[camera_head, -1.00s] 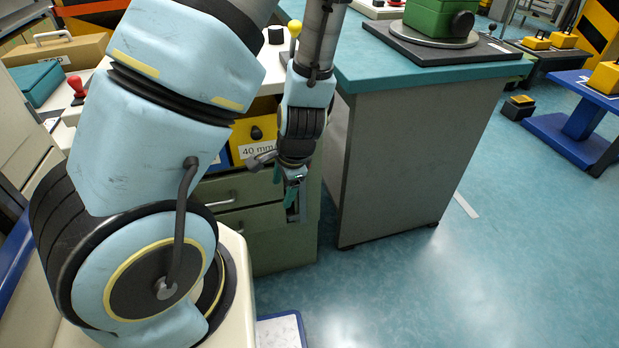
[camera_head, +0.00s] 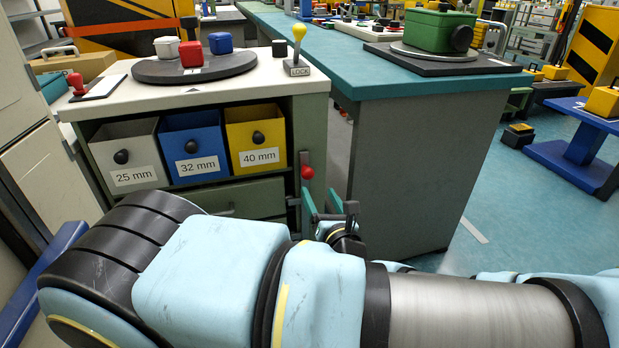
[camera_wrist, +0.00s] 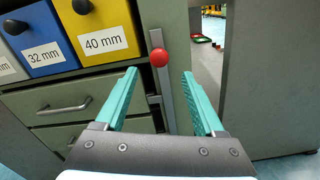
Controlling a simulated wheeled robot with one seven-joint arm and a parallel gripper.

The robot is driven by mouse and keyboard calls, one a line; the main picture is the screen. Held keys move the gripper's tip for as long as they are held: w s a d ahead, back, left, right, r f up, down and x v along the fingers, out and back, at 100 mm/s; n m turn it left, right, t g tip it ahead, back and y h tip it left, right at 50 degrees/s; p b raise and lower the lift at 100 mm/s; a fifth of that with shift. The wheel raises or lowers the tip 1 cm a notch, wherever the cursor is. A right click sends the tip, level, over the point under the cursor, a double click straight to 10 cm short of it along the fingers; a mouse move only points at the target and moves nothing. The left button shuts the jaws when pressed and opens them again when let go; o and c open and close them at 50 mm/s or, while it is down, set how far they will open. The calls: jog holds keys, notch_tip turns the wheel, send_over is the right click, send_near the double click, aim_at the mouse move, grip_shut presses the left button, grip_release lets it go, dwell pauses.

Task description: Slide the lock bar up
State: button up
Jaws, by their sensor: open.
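The lock bar (camera_wrist: 165,95) is a narrow grey upright strip on the right front edge of the drawer cabinet, with a red ball knob (camera_wrist: 159,57) near its top. In the head view the red knob (camera_head: 308,172) stands just above my gripper. My gripper (camera_head: 331,200) is open, with two teal fingers pointing at the cabinet edge. In the wrist view the gripper (camera_wrist: 160,80) has its fingers on either side of the bar in the picture, and nothing is held. I cannot tell how far the fingertips are from the knob.
The cabinet holds a grey bin (camera_head: 128,155), a blue bin (camera_head: 195,145) and a yellow bin (camera_head: 257,138), with green drawers (camera_wrist: 65,110) below. A yellow-knobbed lever marked LOCK (camera_head: 298,50) stands on top. A teal-topped counter (camera_head: 420,85) is close on the right.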

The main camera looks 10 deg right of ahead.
aim_at(309, 176)
jog(key=w, duration=0.3)
jog(key=w+a+p, duration=0.1)
jog(key=w, duration=0.6)
jog(key=shift+a, duration=0.2)
grip_shut()
dwell(1.1)
